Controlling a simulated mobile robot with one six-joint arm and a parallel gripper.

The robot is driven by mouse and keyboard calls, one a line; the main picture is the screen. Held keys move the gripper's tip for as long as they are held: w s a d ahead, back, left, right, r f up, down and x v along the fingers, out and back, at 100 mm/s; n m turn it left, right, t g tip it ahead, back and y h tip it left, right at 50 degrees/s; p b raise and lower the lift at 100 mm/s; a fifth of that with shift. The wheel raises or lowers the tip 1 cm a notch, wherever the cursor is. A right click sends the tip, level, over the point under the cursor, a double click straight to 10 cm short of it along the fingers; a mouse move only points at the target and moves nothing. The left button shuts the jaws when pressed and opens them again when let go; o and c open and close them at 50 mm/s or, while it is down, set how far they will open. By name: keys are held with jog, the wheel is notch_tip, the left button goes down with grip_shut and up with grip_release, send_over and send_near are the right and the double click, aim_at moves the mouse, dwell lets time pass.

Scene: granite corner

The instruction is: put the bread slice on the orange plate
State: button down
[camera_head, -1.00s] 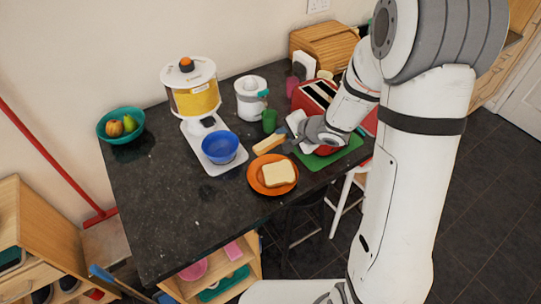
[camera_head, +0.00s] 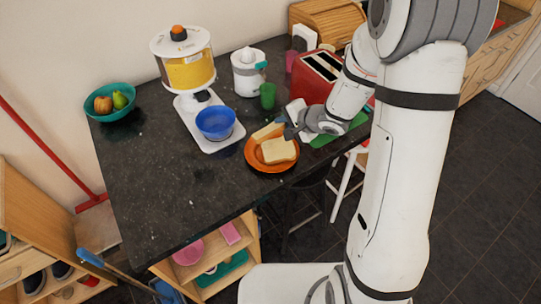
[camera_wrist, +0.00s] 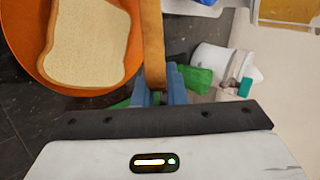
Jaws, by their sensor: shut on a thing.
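The orange plate (camera_head: 251,160) lies on the dark counter near its front edge. One pale bread slice (camera_head: 279,150) lies flat on it; plate (camera_wrist: 28,48) and slice (camera_wrist: 88,42) also show in the wrist view. My gripper (camera_head: 287,127) is shut on another bread slice (camera_head: 266,131), at the plate's back right side. In the wrist view my fingers (camera_wrist: 158,90) pinch this held slice (camera_wrist: 153,42), which appears edge-on with its brown crust towards the camera. It overlaps the plate's edge in the picture; whether it touches the plate I cannot tell.
A green cup (camera_head: 268,95), a white juicer (camera_head: 247,78) and a red toaster (camera_head: 318,78) stand behind. A green board (camera_head: 352,128) lies under my wrist. The counter's left front is clear.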

jog(key=shift+f, duration=0.85)
jog(key=c, duration=1.6)
grip_release()
jog(key=p+v, duration=0.7)
jog(key=v, duration=0.1)
jog(key=r, duration=0.2)
jog(key=s+d+r, duration=0.1)
jog(key=r, duration=0.5)
jog(key=shift+s+d, duration=0.35)
